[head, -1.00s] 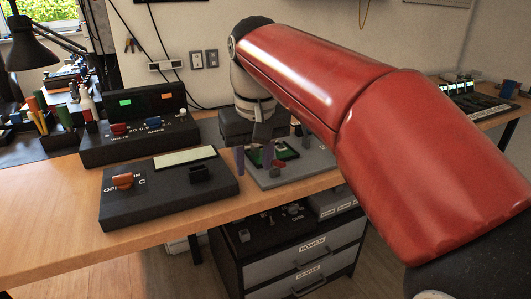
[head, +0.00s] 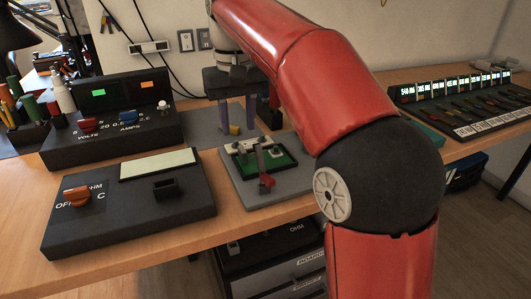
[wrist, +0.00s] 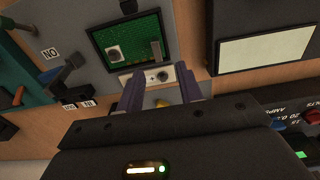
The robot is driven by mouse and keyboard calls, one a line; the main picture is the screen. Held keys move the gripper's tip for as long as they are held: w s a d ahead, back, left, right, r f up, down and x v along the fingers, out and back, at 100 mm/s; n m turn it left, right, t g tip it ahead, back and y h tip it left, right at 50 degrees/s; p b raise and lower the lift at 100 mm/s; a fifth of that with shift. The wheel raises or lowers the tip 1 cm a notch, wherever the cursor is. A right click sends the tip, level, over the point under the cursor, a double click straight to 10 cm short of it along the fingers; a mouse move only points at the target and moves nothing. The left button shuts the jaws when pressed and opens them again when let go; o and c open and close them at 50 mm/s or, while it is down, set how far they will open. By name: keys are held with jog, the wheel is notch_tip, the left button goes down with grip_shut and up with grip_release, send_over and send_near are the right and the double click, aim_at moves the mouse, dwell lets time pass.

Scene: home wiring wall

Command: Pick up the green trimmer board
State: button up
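The green trimmer board (head: 281,159) lies in a dark frame on a grey fixture plate (head: 247,191). In the wrist view the board (wrist: 127,42) shows at the top, with a round grey part and a pale strip on it. My gripper (head: 237,131) points down at the back of the plate, behind the board. Its two purple fingers are apart with no object held. In the wrist view the fingertips (wrist: 156,77) stand on either side of a small white block with a dark knob at the board's edge. I cannot tell if they touch it.
A dark meter box (head: 130,208) with an orange knob stands left of the plate. A console (head: 108,128) is behind it. A red-tipped lever (head: 266,182) rises at the board's front. A rack of labelled parts (head: 465,105) is at right. Drawers are below the table.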

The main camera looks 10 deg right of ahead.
aim_at(241, 147)
jog(key=f, duration=0.3)
jog(key=f+b, duration=0.1)
jog(key=f, duration=0.2)
jog(key=shift+s+d+f, duration=0.15)
jog(key=shift+d, duration=0.05)
jog(key=shift+c, duration=0.3)
grip_shut()
